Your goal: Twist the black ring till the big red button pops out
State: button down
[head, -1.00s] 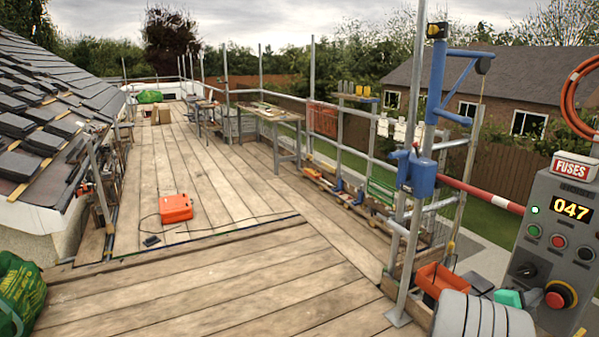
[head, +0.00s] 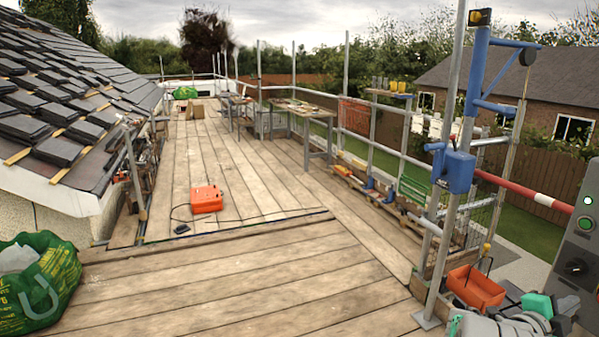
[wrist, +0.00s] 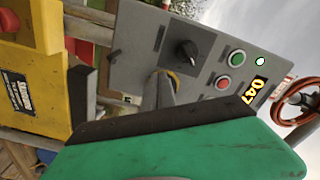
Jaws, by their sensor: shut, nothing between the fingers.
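The grey control box (head: 575,255) is cut off by the right edge of the head view. It fills the upper middle of the wrist view (wrist: 135,45). In the wrist view only a thin bit of yellow surround (wrist: 176,77) shows behind my gripper (wrist: 161,82), so I cannot make out the button or ring. My gripper is shut and empty, its grey fingers in front of that spot; touching or apart, I cannot tell. It also shows at the lower right of the head view (head: 566,306).
The planks (head: 250,270) are mostly open.

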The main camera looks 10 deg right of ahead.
aim_at(595, 298)
jog(key=d+b, duration=0.1)
jog(key=d+f+b, duration=0.1)
jog(key=d+b, duration=0.3)
jog(key=shift+s+f, duration=0.35)
jog(key=shift+w+d+r+b, duration=0.1)
jog(key=shift+d+b, duration=0.4)
jog(key=shift+d, duration=0.05)
jog(key=shift+r, duration=0.15)
jog(key=shift+d+r, duration=0.1)
jog(key=shift+r, duration=0.2)
